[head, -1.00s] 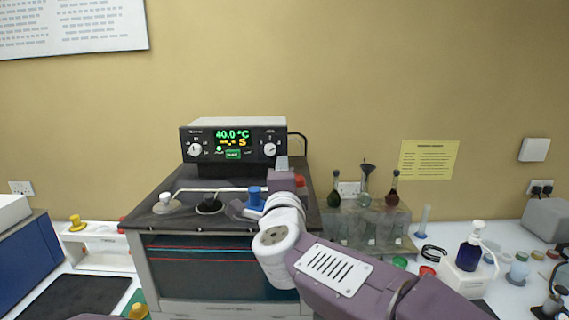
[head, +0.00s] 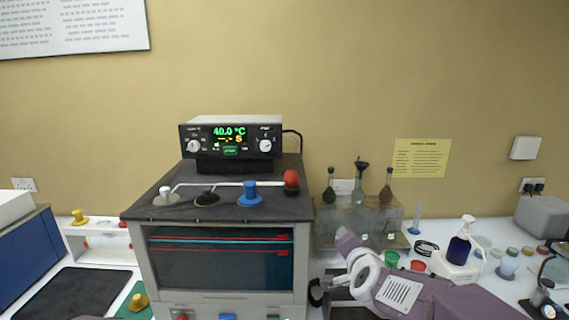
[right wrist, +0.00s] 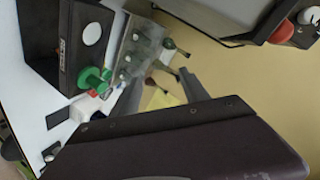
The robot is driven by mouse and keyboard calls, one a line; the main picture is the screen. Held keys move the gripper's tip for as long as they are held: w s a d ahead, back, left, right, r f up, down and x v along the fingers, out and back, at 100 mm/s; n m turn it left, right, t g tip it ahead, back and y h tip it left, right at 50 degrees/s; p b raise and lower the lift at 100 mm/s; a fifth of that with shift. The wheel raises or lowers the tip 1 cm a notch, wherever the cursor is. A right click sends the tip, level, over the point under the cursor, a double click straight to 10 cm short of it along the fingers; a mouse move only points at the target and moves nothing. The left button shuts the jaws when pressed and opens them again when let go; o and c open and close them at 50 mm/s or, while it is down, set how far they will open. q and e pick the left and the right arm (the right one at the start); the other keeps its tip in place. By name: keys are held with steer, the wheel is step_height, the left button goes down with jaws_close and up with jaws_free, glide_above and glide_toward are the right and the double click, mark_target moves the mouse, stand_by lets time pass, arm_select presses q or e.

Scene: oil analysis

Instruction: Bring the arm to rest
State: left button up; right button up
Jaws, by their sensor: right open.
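My right arm comes in from the lower right of the head view and is folded low in front of the glassware rack, right of the bath. My right gripper (right wrist: 162,76) is open in the right wrist view, its two grey fingers apart with nothing between them. In the head view its fingers are hard to make out. The heated bath (head: 215,258) stands in the middle, its display (head: 229,139) reading 40.0 °C. White, black, blue (head: 250,193) and red (head: 291,180) knobs sit along its top. My left gripper is not in view.
A rack (head: 335,222) with several flasks stands right of the bath. Green (head: 391,258) and red (head: 417,265) small items and a blue pump bottle (head: 459,246) are near my right arm. A dark mat (head: 75,292) lies at the left.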

steer(key=s+f+n+g+y, duration=0.1)
steer(key=s+f+n+g, duration=0.2)
steer(key=f, duration=0.4)
steer(key=s+f+n+g+y, duration=0.1)
steer(key=s+f+n+g, duration=0.1)
steer(key=s+f, duration=0.45)
steer(key=s+f+n+g, duration=0.3)
steer(key=s+f, duration=0.1)
steer(key=s, duration=0.4)
steer(key=s+d+f+n+g, duration=0.1)
steer(key=s+f+g, duration=0.3)
steer(key=s, duration=0.4)
steer(key=shift+s+f+n+g+h, duration=0.25)
steer(key=shift+f+n, duration=0.35)
steer(key=shift+n, duration=0.3)
